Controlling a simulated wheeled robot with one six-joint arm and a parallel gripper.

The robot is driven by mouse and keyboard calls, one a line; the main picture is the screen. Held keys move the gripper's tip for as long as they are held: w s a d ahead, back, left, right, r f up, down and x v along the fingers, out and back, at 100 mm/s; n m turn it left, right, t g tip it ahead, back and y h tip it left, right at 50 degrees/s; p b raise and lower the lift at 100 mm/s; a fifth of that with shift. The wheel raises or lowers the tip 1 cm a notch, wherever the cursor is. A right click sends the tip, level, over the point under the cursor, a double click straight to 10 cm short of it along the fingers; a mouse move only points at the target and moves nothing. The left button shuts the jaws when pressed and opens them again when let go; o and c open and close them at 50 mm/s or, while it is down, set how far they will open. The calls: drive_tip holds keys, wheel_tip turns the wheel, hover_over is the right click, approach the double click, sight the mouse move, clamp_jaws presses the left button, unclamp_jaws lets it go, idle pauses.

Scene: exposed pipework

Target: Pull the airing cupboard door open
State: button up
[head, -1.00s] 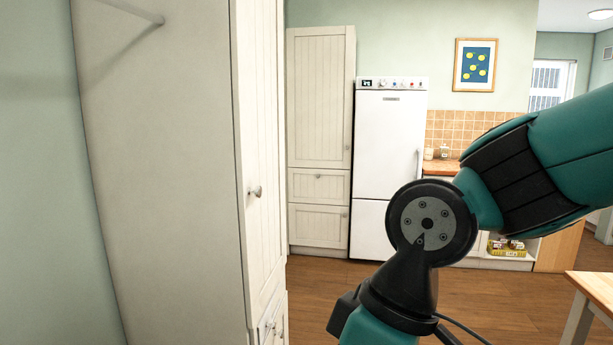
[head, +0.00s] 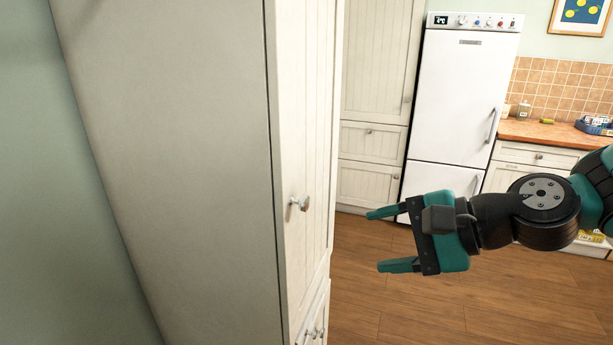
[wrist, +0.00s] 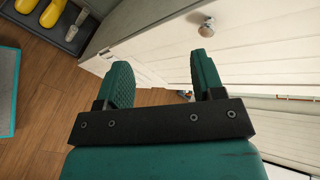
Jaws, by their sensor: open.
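The tall cream cupboard (head: 190,150) stands close on the left in the head view. Its panelled front door (head: 305,110) is seen at a steep angle and looks shut. A round metal knob (head: 301,203) sticks out from the door. My gripper (head: 376,240) is to the right of the knob, apart from it, with fingers pointing left toward the door. The fingers are spread and empty. In the wrist view, the knob (wrist: 207,27) is on the pale door (wrist: 265,45), beyond the tips of my open gripper (wrist: 161,60). Nothing lies between the fingers.
Lower fronts with knobs (head: 318,333) sit below the door. A white fridge (head: 465,85) and a counter (head: 545,132) stand behind. The wrist view shows yellow boots (wrist: 53,13) on a dark tray and a copper pipe (wrist: 295,98). The wooden floor (head: 430,300) is clear.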

drive_tip(key=w+d+r+m+t+p, duration=0.1)
drive_tip(key=w+d+r+m+t, duration=0.1)
drive_tip(key=w+d+m+t, duration=0.3)
drive_tip(key=m+g+p, duration=0.1)
drive_tip(key=g+p, duration=0.1)
drive_tip(key=p, duration=0.4)
approach(308, 203)
drive_tip(key=x, duration=0.9)
drive_tip(key=shift+a+r, duration=0.1)
drive_tip(key=shift+w+a+f, duration=0.3)
drive_tip(key=shift+a, duration=0.1)
